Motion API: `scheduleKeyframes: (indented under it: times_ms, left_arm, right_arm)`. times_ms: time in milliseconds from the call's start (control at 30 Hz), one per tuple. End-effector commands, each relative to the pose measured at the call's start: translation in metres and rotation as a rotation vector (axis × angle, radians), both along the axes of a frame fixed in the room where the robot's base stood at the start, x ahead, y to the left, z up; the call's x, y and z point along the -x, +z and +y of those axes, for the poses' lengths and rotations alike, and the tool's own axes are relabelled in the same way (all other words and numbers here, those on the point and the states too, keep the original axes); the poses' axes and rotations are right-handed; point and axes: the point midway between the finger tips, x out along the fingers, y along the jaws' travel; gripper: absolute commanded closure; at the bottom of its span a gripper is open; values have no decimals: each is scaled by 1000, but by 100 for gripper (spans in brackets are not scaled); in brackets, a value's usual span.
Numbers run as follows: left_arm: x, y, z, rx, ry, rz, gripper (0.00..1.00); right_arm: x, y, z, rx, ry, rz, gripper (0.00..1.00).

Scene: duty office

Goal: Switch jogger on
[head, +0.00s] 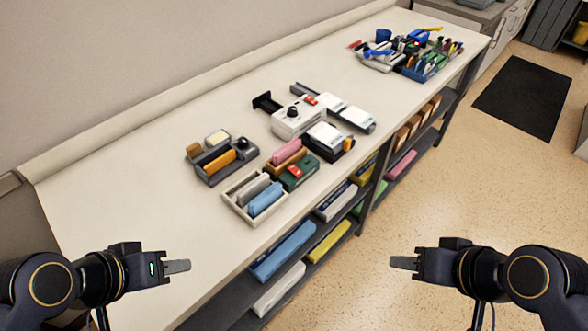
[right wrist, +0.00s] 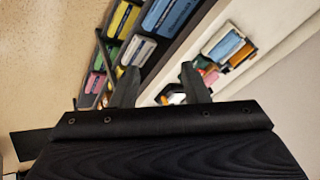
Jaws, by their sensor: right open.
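A white box-shaped device (head: 291,123) with a black knob and a red switch on top stands on the long table; it may be the jogger, but no label is readable. A green device (head: 300,181) with a red part on top sits nearer the table's front edge. The positions of both red parts are too small to read. My left gripper (head: 178,266) is at the lower left, apart from the devices; its fingers overlap, hiding its opening. My right gripper (head: 403,262) is right of the table, over the floor side; the right wrist view shows its fingers (right wrist: 157,85) apart and empty.
The long table (head: 110,185) also holds a tray of blue and grey items (head: 241,202), a dark organizer (head: 221,165) and cluttered desk items (head: 415,55) at the far end. Shelves of colored packs (head: 283,252) lie under its front edge.

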Motion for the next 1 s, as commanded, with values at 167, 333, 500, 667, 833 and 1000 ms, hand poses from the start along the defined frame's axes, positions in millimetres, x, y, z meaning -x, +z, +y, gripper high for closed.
scheduleKeyframes:
  times_ms: [167,333,500,667,833,1000]
  left_arm:
    - [0,0,0,0,0,0,64]
    - [0,0,0,0,0,0,64]
    - [0,0,0,0,0,0,64]
    - [0,0,0,0,0,0,64]
    - [0,0,0,0,0,0,64]
    - [0,0,0,0,0,0,64]
  right_arm:
    - [0,0,0,0,0,0,80]
    - [0,0,0,0,0,0,100]
    - [0,0,0,0,0,0,100]
    - [0,0,0,0,0,0,100]
    - [0,0,0,0,0,0,100]
    - [0,0,0,0,0,0,100]
